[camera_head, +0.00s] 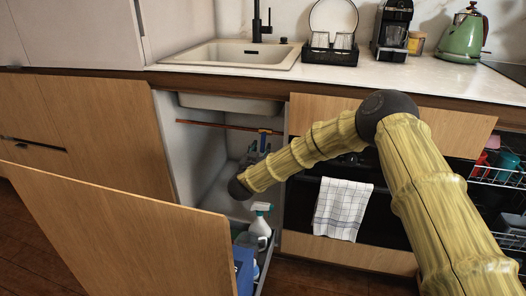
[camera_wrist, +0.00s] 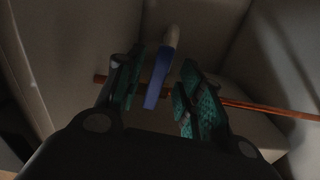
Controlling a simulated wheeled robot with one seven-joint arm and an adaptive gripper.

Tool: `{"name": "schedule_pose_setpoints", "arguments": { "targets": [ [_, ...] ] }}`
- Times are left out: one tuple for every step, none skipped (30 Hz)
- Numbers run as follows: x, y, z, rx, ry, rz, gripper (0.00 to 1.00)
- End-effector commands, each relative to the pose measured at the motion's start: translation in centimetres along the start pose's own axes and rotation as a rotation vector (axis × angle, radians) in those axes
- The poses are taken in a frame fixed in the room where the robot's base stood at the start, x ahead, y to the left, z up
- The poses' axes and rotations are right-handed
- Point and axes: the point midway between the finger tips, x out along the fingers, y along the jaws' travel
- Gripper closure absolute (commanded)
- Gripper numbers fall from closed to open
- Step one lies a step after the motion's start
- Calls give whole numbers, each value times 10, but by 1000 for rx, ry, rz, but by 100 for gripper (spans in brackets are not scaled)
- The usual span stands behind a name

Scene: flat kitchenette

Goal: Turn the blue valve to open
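The blue valve (camera_wrist: 158,78) shows in the wrist view as a blue lever with a pale end, at the copper pipe (camera_wrist: 268,108). It lies between the two green-padded fingers of my gripper (camera_wrist: 162,65). The fingers are apart, with a gap visible on both sides of the lever. In the head view, a small blue valve handle (camera_head: 264,131) shows on the copper pipe (camera_head: 210,125) inside the open cabinet under the sink. My arm reaches into that cabinet and hides part of the space around the valve.
An open wooden cabinet door (camera_head: 120,235) stands at the lower left. A spray bottle (camera_head: 260,228) stands in the pulled-out rack below my arm. A towel (camera_head: 342,208) hangs on the oven front at the right. An open dishwasher rack (camera_head: 495,175) is farther right.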

Motion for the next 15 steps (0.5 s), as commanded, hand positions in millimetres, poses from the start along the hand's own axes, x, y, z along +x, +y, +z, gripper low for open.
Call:
{"name": "schedule_pose_setpoints", "arguments": {
  "targets": [
    [5,0,2,2,1,1,62],
    [8,0,1,2,1,1,62],
    [11,0,1,1,1,0,62],
    [14,0,1,1,1,0,62],
    [15,0,1,1,1,0,62],
    [17,0,0,0,0,-1,62],
    [18,0,0,0,0,-1,62],
    [19,0,0,0,0,-1,62],
    [19,0,0,-1,1,-1,62],
    [20,0,0,-1,1,-1,62],
    [20,0,0,-1,1,0,62],
    [20,0,0,-1,1,0,62],
    [20,0,0,-1,1,0,62],
    [20,0,0,-1,1,0,62],
    [20,0,0,-1,1,0,62]
  ]
}}
